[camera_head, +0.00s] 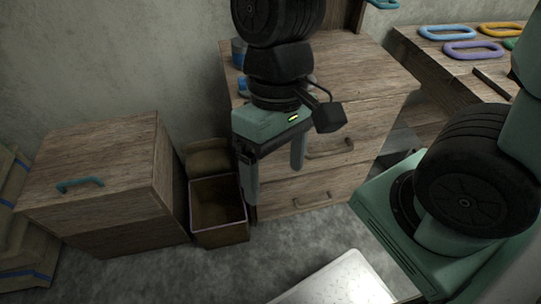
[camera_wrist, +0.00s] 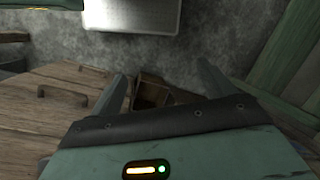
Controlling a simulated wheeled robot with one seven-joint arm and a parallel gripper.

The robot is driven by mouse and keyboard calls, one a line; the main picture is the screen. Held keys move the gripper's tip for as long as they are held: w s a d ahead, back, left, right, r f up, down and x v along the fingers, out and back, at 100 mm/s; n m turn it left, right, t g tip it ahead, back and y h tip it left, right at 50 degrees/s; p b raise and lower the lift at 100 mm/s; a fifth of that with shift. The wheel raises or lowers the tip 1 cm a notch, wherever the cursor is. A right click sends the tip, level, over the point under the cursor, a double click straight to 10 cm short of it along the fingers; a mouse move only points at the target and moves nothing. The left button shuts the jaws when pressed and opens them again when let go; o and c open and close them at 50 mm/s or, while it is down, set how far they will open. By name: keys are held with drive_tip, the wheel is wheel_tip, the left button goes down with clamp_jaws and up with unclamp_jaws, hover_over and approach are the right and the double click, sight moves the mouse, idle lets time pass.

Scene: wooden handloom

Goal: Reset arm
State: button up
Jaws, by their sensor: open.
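My gripper (camera_head: 273,178) hangs pointing down in front of the wooden drawer cabinet (camera_head: 355,85) in the head view. Its two fingers are spread apart with nothing between them. In the wrist view, the gripper (camera_wrist: 162,85) also shows its two fingers apart, with an open box (camera_wrist: 150,94) below and beyond them. The arm is bent, with its upper links partly cut off at the top and right of the head view.
Coloured rings (camera_head: 472,50) lie on a bench at right. A pale perforated panel (camera_head: 340,282) is at the bottom.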

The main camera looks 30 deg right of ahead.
drive_tip(key=n+t, duration=0.1)
drive_tip(key=r+n+t, duration=0.1)
drive_tip(key=n+t+h, duration=0.1)
drive_tip(key=n, duration=0.1)
drive_tip(key=shift+w+a+r, duration=0.2)
drive_tip(key=shift+w+a, duration=0.1)
drive_tip(key=shift+w, duration=0.05)
wheel_tip(320, 180, up, 15)
drive_tip(key=p, duration=1.5)
